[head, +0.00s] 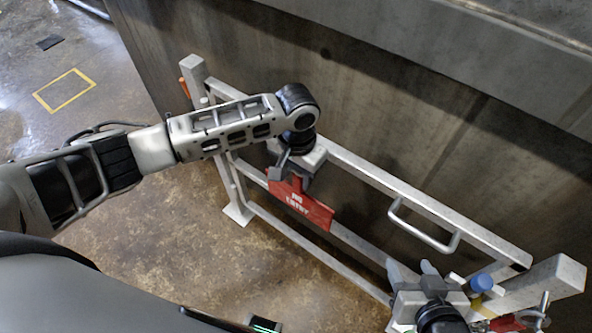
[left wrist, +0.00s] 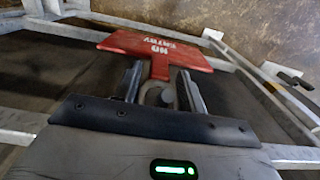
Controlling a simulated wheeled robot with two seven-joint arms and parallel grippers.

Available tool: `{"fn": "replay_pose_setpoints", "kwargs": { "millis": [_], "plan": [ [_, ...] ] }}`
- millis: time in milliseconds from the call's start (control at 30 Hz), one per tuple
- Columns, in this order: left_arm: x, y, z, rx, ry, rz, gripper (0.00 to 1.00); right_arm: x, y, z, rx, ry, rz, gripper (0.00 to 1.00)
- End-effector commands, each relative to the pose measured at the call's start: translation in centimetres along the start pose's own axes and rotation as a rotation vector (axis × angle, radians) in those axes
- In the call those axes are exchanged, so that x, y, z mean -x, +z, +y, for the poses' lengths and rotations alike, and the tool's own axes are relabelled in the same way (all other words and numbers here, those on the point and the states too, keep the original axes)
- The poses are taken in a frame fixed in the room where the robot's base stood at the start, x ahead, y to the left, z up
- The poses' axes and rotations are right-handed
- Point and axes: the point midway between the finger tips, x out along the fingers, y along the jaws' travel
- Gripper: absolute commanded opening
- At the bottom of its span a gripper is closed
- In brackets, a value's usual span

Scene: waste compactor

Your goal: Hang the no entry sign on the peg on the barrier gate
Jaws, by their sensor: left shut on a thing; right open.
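The red no entry sign (head: 300,205) hangs below my left gripper (head: 288,172) in the head view, in front of the barrier gate (head: 375,172). In the left wrist view the sign (left wrist: 155,48) is seen with its white lettering upside down, and its narrow red tab runs between the fingers. My left gripper (left wrist: 162,95) is shut on this tab. A grey rounded piece shows between the fingers; I cannot tell whether it is the peg. My right gripper (head: 415,270) is open and empty near the gate's right end.
A grey wall (head: 350,90) stands close behind the gate. The gate has a handle bar (head: 425,232) and a blue knob (head: 481,283) at the right. A yellow floor rectangle (head: 64,90) lies at the far left. The floor in front of the gate is clear.

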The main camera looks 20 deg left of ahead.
Motion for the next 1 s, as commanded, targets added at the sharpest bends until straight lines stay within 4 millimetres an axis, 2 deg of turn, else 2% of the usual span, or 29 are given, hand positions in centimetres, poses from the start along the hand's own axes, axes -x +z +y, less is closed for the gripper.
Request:
{"fn": "replay_pose_setpoints", "kwargs": {
  "millis": [367,400,467,800,867,1000],
  "plan": [
    [0.0,0.0,0.0,0.000,0.000,0.000,0.01,0.0,-0.3,0.0,-0.003,0.000,0.007,0.54],
    [0.0,0.0,0.0,0.000,0.000,0.000,0.49,0.0,-0.3,0.0,-0.003,0.000,0.008,0.54],
    [0.0,0.0,0.0,0.000,0.000,0.000,0.66,0.0,-0.4,0.0,-0.003,0.000,0.009,0.54],
    [0.2,0.0,0.0,0.000,0.000,0.000,0.66,0.1,-0.5,0.0,0.000,0.000,0.011,0.54],
    [0.8,0.0,0.0,0.000,0.000,0.001,0.66,0.1,-0.6,0.0,0.001,0.000,0.011,0.54],
    [3.1,0.0,0.0,-0.001,0.000,0.003,0.66,0.3,-0.8,0.1,0.009,0.001,0.010,0.54]
  ]
}}
